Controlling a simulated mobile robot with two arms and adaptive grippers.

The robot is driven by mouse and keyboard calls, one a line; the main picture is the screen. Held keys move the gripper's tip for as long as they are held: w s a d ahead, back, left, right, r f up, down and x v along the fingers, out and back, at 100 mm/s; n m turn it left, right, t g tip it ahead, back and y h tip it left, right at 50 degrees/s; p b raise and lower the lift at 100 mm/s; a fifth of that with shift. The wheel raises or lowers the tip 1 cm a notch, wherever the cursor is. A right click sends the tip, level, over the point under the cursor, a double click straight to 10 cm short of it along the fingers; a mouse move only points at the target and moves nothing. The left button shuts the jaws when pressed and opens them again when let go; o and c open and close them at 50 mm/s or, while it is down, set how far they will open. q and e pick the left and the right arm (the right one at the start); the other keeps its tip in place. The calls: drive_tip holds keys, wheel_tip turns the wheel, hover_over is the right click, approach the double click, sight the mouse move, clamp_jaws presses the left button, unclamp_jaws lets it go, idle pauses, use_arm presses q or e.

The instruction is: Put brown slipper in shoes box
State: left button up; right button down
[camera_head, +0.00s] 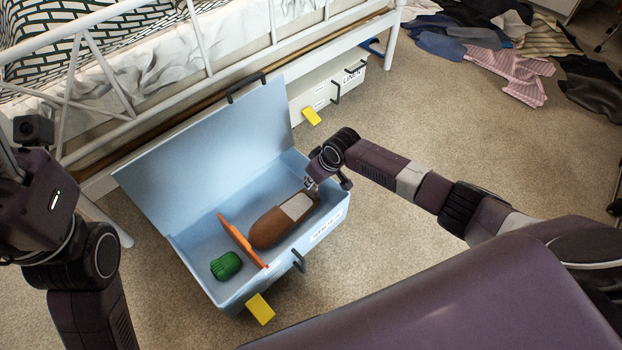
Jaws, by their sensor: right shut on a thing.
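The brown slipper (270,228) is inside the light blue open box (185,262), in the compartment right of the orange divider (243,241). Its rounded brown toe points to the lower left and its pale inside faces up. My right gripper (313,184) reaches in over the right end of the box and is shut on the slipper's upper right end. Its fingertips are small and partly hidden.
A green item (226,265) lies in the box's left compartment. The lid (210,140) stands open against the bed frame (205,65). A white box (325,98) marked "LINEN" is under the bed. Clothes (510,70) lie at the back right. Carpet between is clear.

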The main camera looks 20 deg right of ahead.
drive_tip(key=shift+f, duration=0.15)
drive_tip(key=c, duration=2)
unclamp_jaws()
drive_tip(key=v, duration=1.2)
